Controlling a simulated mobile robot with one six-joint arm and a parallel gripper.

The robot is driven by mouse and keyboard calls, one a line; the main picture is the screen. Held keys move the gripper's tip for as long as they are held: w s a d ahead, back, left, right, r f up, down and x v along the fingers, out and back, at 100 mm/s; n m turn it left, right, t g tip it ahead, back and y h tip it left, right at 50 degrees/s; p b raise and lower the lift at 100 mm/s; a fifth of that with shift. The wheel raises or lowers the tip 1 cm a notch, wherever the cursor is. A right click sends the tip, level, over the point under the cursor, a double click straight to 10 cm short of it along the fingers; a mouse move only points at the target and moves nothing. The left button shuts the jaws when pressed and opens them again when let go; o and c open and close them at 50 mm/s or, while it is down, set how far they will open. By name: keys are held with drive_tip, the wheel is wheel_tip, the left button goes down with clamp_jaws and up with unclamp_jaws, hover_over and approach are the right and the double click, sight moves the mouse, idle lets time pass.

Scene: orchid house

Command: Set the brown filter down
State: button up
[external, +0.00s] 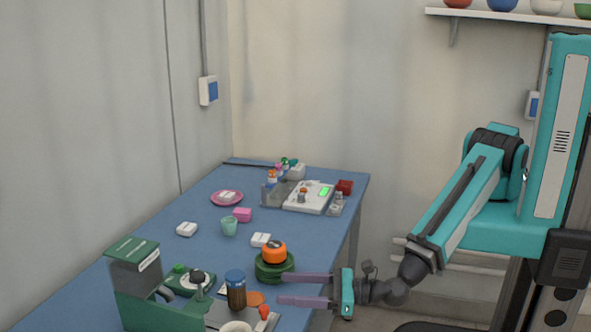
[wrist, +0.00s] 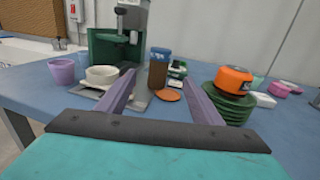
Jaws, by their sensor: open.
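My gripper (external: 281,289) is open, with its two purple fingers apart and nothing between them, at the table's right edge. It also shows in the wrist view (wrist: 160,80). A brown upright cylinder (external: 236,297) with a blue top stands on the table to the left of the fingertips. In the wrist view the brown body (wrist: 157,75) shows beyond the fingers, clear of them. A flat orange-brown disc (wrist: 168,95) lies beside it on the table, also seen in the external view (external: 255,298). I cannot tell for certain which of these is the brown filter.
A green stack with an orange top (external: 274,254) stands close to the fingers, at right in the wrist view (wrist: 232,92). A green and grey machine (external: 135,285) stands at the near left, with a white bowl (wrist: 101,76) near it.

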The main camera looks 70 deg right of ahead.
sight(241, 283)
drive_tip(key=shift+w+a+f+b, duration=0.15)
drive_tip(key=shift+w+b, duration=0.25)
drive_tip(key=shift+b, duration=0.2)
drive_tip(key=shift+w+a+r+b, duration=0.1)
drive_tip(key=shift+w+a+b, duration=0.05)
drive_tip(key=shift+w+b, duration=0.3)
drive_tip(key=shift+w+a+r+b, duration=0.1)
drive_tip(key=shift+w+a+b, duration=0.05)
drive_tip(key=shift+w+b, duration=0.3)
drive_tip(key=shift+w+a+r+b, duration=0.1)
drive_tip(key=shift+w+b, duration=0.1)
drive_tip(key=shift+b, duration=0.2)
drive_tip(key=shift+w+a+r, duration=0.1)
drive_tip(key=shift+w+r, duration=0.2)
drive_tip(key=shift+r, duration=0.05)
drive_tip(key=shift+w+a+f+b, duration=0.15)
drive_tip(key=shift+w+b, duration=0.25)
drive_tip(key=shift+b, duration=0.85)
drive_tip(key=b+x, duration=0.2)
drive_tip(key=b, duration=0.4)
drive_tip(key=shift+w, duration=0.1)
drive_tip(key=x, duration=0.4)
drive_tip(key=shift+b, duration=0.35)
drive_tip(key=shift+x, duration=0.85)
